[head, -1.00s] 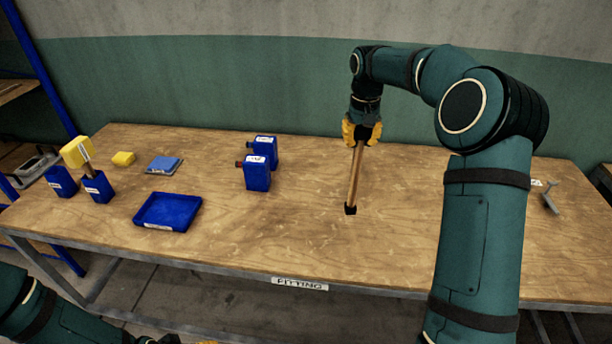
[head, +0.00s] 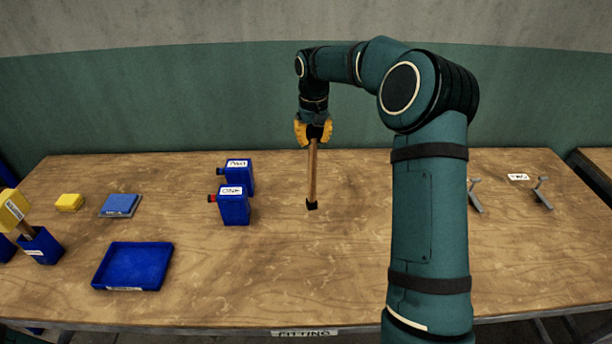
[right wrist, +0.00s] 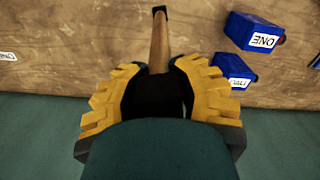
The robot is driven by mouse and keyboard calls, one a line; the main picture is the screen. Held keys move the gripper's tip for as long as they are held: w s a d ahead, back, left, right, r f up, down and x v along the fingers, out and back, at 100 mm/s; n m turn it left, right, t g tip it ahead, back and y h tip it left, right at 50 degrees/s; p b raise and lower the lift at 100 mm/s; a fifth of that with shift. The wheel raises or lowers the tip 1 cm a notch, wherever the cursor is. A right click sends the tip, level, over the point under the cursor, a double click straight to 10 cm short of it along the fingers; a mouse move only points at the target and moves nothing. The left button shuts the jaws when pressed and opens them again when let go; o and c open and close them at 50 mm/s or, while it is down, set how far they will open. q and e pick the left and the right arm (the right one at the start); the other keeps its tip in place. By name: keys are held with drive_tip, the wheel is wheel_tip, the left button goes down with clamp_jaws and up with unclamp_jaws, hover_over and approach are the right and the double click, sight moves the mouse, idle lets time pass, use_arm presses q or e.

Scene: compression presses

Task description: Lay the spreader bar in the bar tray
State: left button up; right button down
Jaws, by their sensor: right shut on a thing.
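The spreader bar (head: 312,172) is a wooden rod with a black end cap. My right gripper (head: 314,132) is shut on its upper end and holds it nearly upright over the middle of the table. I cannot tell whether its lower end touches the table. In the right wrist view, the bar (right wrist: 159,40) points away from between the yellow fingers (right wrist: 160,85). A shallow, empty blue tray (head: 133,267), which looks like the bar tray, lies at the front left, well left of the gripper. My left gripper is out of view.
Two blue labelled blocks (head: 234,207) stand between bar and tray. A blue pad (head: 121,206), a yellow block (head: 69,203) and a blue holder (head: 41,246) with a yellow-headed tool are at left. Grey metal brackets (head: 542,194) are at right. The table's front middle is clear.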

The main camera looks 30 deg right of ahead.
sight(312, 159)
drive_tip(key=shift+f, duration=3.35)
drive_tip(key=shift+f, duration=0.1)
drive_tip(key=c, duration=0.7)
unclamp_jaws()
drive_tip(key=shift+o, duration=0.2)
